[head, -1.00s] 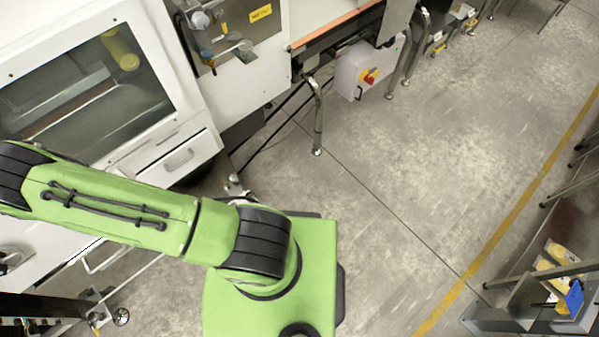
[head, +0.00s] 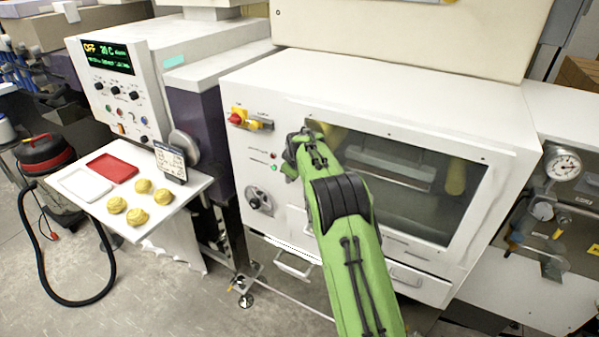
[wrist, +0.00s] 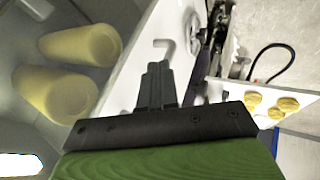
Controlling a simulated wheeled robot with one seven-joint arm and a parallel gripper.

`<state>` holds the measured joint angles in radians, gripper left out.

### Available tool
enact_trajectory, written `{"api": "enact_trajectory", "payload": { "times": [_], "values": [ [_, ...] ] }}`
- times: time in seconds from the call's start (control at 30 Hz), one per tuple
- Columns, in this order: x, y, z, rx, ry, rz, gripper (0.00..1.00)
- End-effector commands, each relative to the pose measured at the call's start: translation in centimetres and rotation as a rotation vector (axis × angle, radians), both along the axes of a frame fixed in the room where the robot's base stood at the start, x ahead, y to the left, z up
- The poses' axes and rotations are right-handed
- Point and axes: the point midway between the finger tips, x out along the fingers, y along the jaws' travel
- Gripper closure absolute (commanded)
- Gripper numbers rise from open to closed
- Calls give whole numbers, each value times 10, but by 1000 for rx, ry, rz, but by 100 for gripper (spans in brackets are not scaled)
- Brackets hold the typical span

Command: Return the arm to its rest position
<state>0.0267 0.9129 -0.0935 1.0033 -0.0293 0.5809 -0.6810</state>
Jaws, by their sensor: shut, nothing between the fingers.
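My green arm reaches up in the head view, its far end in front of the white machine (head: 262,90) with the large window. My gripper (wrist: 158,70) shows in the wrist view with its dark fingers together and nothing between them.
A vacuum cleaner (head: 45,155) with a black hose stands on the floor at left. A pressure gauge (head: 564,165) is at right.

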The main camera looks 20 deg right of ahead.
Motion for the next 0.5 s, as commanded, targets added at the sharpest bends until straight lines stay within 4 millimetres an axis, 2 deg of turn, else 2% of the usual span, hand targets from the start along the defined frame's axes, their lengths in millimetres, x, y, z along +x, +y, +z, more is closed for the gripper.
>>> {"api": "enact_trajectory", "payload": {
  "times": [0.2, 0.43, 0.5],
  "values": [
    [-32, 5, 37, 2, 4, 3, 100],
    [-52, 9, 62, 8, 8, 1, 100],
    [-68, 11, 77, 32, 8, -21, 100]
  ]
}}
